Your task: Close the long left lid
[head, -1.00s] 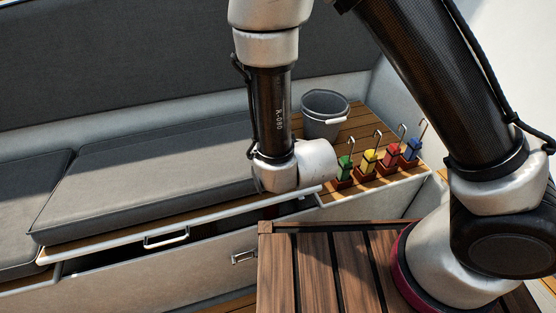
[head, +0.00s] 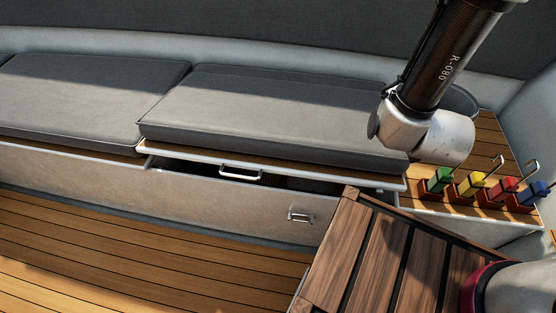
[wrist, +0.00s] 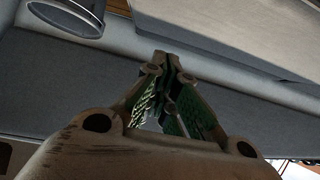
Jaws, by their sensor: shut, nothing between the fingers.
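The long lid (head: 330,173) is a pale-edged board under a thick grey cushion (head: 265,112), with a metal handle (head: 240,172) on its front edge. It stands slightly raised; a dark gap shows between it and the bench front. My arm's wrist is at the lid's right end, in front of the bucket. My gripper is hidden in the head view. In the wrist view my gripper (wrist: 172,62) is shut and empty, its fingertips together. I cannot tell whether it touches the lid.
A grey bucket (head: 462,101) is partly behind my arm; its rim (wrist: 68,18) shows in the wrist view. Green, yellow, red and blue hooked blocks (head: 472,184) stand on the right shelf. A slatted wooden table (head: 338,246) is in front. The floor (head: 130,245) at left is clear.

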